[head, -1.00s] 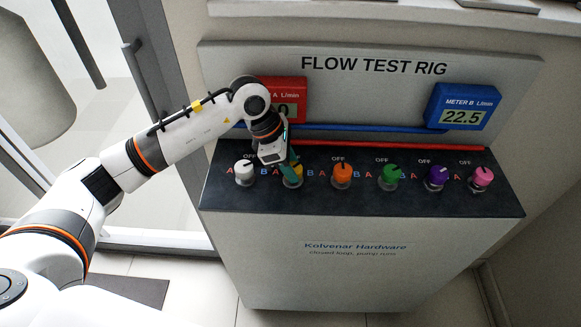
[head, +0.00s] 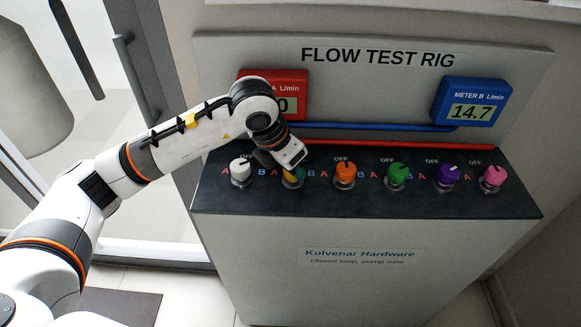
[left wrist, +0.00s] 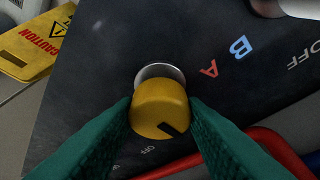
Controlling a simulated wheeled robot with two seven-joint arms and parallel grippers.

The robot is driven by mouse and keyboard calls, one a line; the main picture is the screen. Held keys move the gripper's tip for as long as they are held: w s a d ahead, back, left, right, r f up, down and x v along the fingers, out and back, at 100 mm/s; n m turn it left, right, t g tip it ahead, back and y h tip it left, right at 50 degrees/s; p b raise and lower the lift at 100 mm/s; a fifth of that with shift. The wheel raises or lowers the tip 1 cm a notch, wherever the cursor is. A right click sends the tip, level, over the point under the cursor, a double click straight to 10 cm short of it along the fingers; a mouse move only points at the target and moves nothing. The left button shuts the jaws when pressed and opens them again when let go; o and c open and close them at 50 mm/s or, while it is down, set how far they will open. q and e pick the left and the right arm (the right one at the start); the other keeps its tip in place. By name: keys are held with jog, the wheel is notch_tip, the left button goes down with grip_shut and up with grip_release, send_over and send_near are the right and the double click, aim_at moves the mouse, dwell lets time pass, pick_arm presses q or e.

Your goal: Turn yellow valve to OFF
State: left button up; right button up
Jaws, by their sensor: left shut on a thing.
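The yellow valve (head: 291,179) is second from the left in the row on the rig's dark panel, mostly covered by my left gripper (head: 292,172) in the head view. In the left wrist view the yellow knob (left wrist: 160,108) sits between the two green fingers of my left gripper (left wrist: 162,125), which press on its sides. Its black pointer mark faces the lower right there. My right gripper is not in view.
Neighbouring valves are white (head: 241,173), orange (head: 344,175), green (head: 396,177), purple (head: 447,177) and pink (head: 492,178). Blue meter B (head: 472,104) reads 14.7. Red meter A (head: 290,88) is partly hidden by my arm. A yellow caution sign (left wrist: 35,45) shows at the wrist view's edge.

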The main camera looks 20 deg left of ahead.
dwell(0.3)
pick_arm(q)
jog(key=o, duration=1)
jog(key=b+v, duration=0.1)
jog(key=v, duration=1.1)
jog(key=shift+d+r, duration=0.1)
